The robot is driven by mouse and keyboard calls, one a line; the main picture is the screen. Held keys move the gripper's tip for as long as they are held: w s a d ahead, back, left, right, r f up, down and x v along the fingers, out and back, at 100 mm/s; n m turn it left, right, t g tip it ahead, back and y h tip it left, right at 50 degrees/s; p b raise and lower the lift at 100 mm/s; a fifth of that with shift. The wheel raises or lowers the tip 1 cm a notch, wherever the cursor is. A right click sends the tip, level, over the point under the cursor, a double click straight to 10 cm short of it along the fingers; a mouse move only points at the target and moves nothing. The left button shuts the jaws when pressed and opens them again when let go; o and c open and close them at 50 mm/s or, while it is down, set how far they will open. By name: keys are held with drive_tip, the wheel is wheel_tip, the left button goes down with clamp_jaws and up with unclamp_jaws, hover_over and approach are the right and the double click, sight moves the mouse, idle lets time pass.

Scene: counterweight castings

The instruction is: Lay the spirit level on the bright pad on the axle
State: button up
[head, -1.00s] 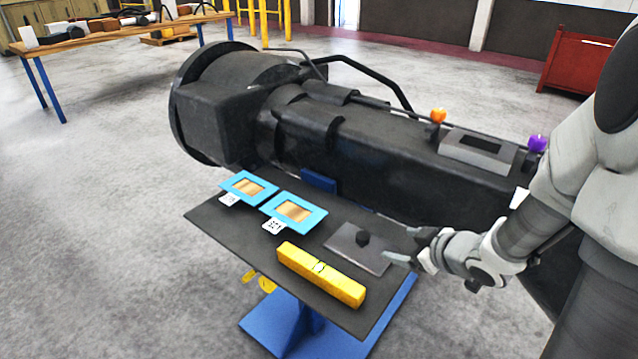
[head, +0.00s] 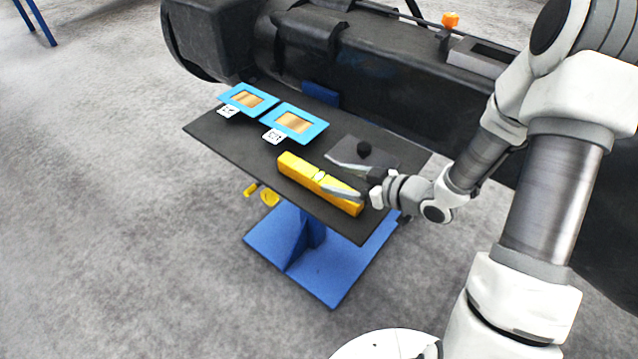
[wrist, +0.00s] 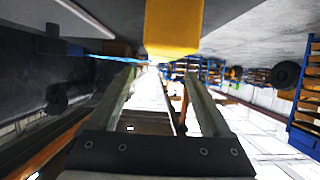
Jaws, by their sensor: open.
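The spirit level is a yellow bar (head: 298,168) lying on the dark table (head: 228,148) near its front edge. My gripper (head: 328,174) is open and empty over the table's right half. One finger crosses in front of the level and the other is on its far side, above the table; I cannot tell the height gap. In the wrist view the level (wrist: 172,28) is at the top centre, beyond the open fingers of my gripper (wrist: 160,74). A light grey pad (head: 482,54) shows on top of the black axle (head: 400,75), partly hidden by my arm.
Two blue-framed plates (head: 283,112) (head: 232,98) with small white tags lie on the table's left half. A grey plate with a black knob (head: 364,150) lies just behind my gripper. An orange knob (head: 450,19) stands on the axle beside the pad.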

sight(319, 176)
drive_tip(key=shift+f+x, duration=0.15)
drive_tip(key=shift+x, duration=1.65)
drive_tip(key=shift+f+x, duration=0.15)
drive_tip(key=shift+x, duration=1.6)
drive_tip(key=shift+s, duration=0.2)
drive_tip(key=shift+c, duration=0.3)
clamp_jaws()
